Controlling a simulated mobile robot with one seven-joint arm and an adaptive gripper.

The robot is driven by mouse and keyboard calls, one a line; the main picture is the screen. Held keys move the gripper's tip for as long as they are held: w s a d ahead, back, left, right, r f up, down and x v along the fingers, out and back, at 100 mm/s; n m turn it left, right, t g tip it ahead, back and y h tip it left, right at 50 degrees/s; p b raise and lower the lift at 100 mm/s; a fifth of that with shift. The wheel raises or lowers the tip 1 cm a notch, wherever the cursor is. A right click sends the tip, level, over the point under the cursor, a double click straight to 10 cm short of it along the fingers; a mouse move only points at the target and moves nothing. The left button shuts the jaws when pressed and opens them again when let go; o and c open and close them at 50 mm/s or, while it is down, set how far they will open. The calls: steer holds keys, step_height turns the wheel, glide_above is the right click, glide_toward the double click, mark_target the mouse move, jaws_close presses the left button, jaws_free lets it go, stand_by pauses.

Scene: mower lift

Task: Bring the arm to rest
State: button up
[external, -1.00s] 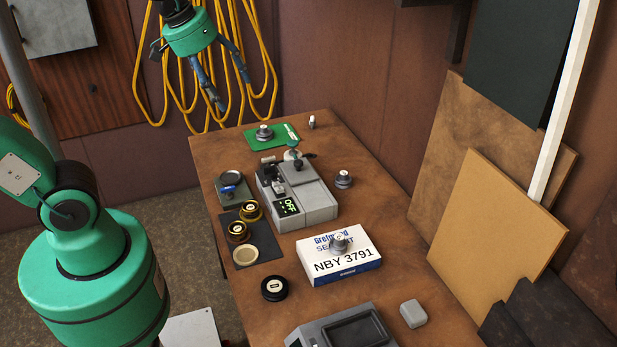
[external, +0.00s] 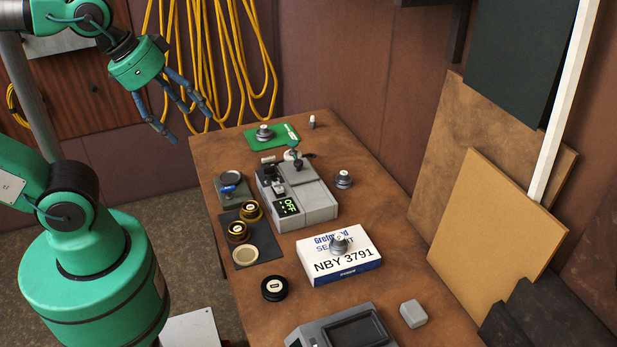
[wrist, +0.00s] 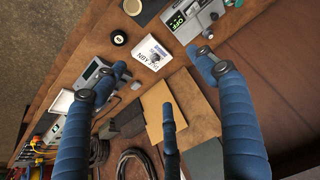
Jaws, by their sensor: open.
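My gripper (external: 184,117) hangs in the air at the upper left in the external view, beyond the left edge of the table. Its blue fingers are spread open with nothing between them. In the wrist view my gripper (wrist: 160,75) shows its fingers apart, with the table and boards seen far behind them. My green arm reaches in from the left in the external view, and no part of it touches the table (external: 330,135).
The table holds a grey device reading OFF (external: 315,203), a white box marked NBY 3791 (external: 345,265), a green card (external: 284,134) and a black round puck (external: 274,288). Yellow cables (external: 245,60) hang on the wall behind my gripper. Boards (external: 495,235) lean at the right.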

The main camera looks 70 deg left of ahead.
step_height(320, 180, down, 3)
steer(key=b, duration=0.2)
steer(key=shift+r+b, duration=0.1)
steer(key=shift+b, duration=0.25)
